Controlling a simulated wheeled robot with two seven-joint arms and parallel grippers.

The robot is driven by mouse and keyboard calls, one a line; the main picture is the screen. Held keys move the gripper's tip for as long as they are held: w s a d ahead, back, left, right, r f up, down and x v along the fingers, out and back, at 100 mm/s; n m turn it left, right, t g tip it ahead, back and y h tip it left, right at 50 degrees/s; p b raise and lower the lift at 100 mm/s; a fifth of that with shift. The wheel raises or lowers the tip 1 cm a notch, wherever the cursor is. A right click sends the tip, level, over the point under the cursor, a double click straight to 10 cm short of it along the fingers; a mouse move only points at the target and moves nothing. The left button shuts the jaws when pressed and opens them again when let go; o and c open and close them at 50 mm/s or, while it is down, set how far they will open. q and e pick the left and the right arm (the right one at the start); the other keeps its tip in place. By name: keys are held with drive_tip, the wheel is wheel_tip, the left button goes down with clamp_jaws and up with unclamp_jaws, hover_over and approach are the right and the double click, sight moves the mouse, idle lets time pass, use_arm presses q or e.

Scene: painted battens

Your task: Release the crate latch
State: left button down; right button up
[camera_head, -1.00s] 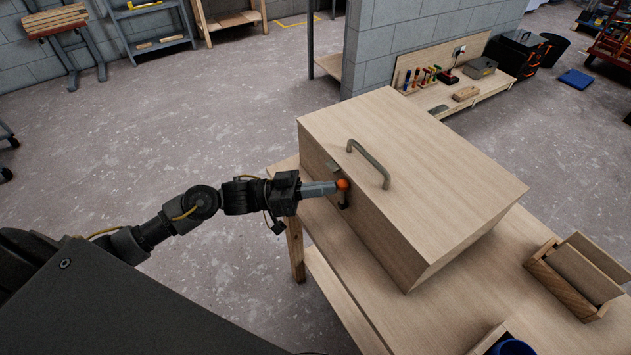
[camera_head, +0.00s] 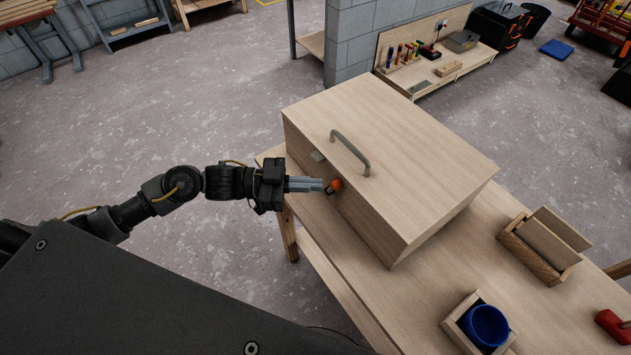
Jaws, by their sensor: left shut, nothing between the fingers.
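A pale wooden crate (camera_head: 395,150) stands shut on the wooden table (camera_head: 420,300), with a grey bar handle (camera_head: 350,152) on its lid. A small metal plate (camera_head: 317,156) sits at the top of its left-hand face. My right gripper is not in view.
A red object (camera_head: 613,325) lies at the right edge. The tabletop in front of the crate is clear.

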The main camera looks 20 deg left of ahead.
use_arm(q)
drive_tip(key=b+v, duration=0.2)
drive_tip(key=v, duration=1)
drive_tip(key=shift+s+a, duration=0.15)
drive_tip(key=shift+a, duration=0.05)
drive_tip(key=shift+r, duration=0.1)
